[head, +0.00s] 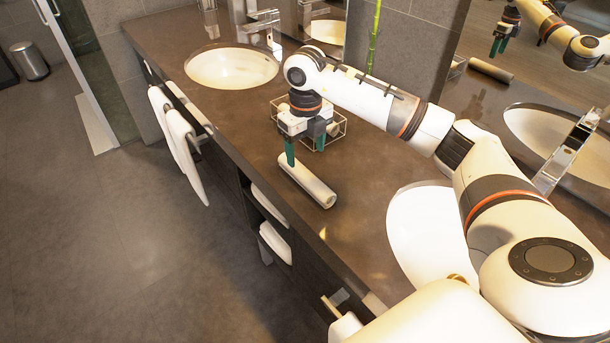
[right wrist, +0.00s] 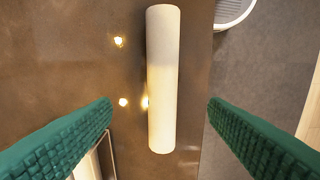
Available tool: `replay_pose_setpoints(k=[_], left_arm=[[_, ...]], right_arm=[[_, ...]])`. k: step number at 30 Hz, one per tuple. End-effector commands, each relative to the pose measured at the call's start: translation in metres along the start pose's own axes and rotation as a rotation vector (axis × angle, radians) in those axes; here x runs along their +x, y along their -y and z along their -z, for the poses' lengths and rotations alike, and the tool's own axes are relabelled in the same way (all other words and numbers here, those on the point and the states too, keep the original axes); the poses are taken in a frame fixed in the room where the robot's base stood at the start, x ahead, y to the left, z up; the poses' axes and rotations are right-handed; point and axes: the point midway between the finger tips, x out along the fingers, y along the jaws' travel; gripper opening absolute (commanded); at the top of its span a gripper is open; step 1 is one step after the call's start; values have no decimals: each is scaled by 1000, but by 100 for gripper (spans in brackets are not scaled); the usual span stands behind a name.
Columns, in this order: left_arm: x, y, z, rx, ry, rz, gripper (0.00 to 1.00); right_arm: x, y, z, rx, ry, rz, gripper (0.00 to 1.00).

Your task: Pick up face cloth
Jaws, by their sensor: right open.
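The face cloth is a white rolled cloth (head: 307,181) lying on the brown counter (head: 240,120) near its front edge. It also shows whole in the right wrist view (right wrist: 163,80), running lengthwise between the two green fingers. My right gripper (head: 305,148) is open, with its fingers pointing down. In the head view it is over the far end of the roll; in the wrist view the fingers stand apart on either side, with gaps to the cloth. I cannot tell the exact height above it. My left gripper is not in view.
A wire basket (head: 336,128) stands just behind the right gripper. One sink (head: 232,68) lies farther along the counter, another (head: 425,230) lies nearer. Towels (head: 178,140) hang along the front. A mirror (head: 490,95) backs the counter. Open counter lies left of the roll.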

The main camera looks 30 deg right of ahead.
Motion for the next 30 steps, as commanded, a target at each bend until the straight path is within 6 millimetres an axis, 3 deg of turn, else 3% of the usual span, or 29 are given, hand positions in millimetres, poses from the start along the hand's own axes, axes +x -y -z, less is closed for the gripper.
replay_pose_setpoints(k=[10,18,26,30], left_arm=[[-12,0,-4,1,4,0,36],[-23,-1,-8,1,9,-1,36],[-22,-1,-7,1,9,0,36],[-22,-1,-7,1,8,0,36]], right_arm=[[32,2,1,-1,3,2,69],[70,4,3,0,2,2,69],[75,4,3,-1,-1,1,69],[74,4,3,-1,-1,1,51]])
